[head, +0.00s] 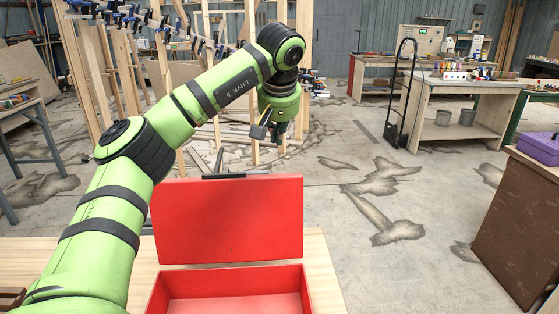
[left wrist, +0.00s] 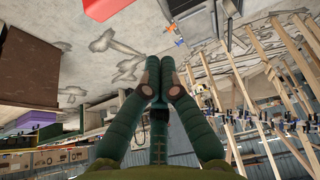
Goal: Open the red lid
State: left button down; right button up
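The red box (head: 235,306) stands on a light wooden table at the bottom of the head view. Its red lid (head: 228,215) stands raised, nearly upright, at the back of the box, and the inside shows. A dark handle (head: 237,176) is at the lid's top edge. My left gripper (head: 262,130) hangs above and beyond the lid, apart from it. In the left wrist view its green fingertips (left wrist: 159,62) are together with nothing between them. A red corner of the lid (left wrist: 102,8) shows at the top there. My right gripper is not in view.
The wooden table top (head: 325,285) is bare right of the box. A brown cabinet with a purple case (head: 540,147) stands at the right. A black hand truck (head: 400,100) leans by a workbench (head: 465,90). Timber framing (head: 120,60) stands behind my left arm.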

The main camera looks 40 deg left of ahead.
pick_arm(q)
jog(key=a+p+x, duration=0.1)
jog(key=p+x, duration=0.2)
jog(key=x, duration=0.7)
jog(key=shift+s+d+r+p, duration=0.3)
jog(key=shift+s+d+p, duration=0.15)
jog(key=shift+s+d, duration=0.4)
jog(key=shift+s+d+r+p, duration=0.4)
jog(key=shift+s+d, duration=0.3)
jog(key=shift+s, duration=0.2)
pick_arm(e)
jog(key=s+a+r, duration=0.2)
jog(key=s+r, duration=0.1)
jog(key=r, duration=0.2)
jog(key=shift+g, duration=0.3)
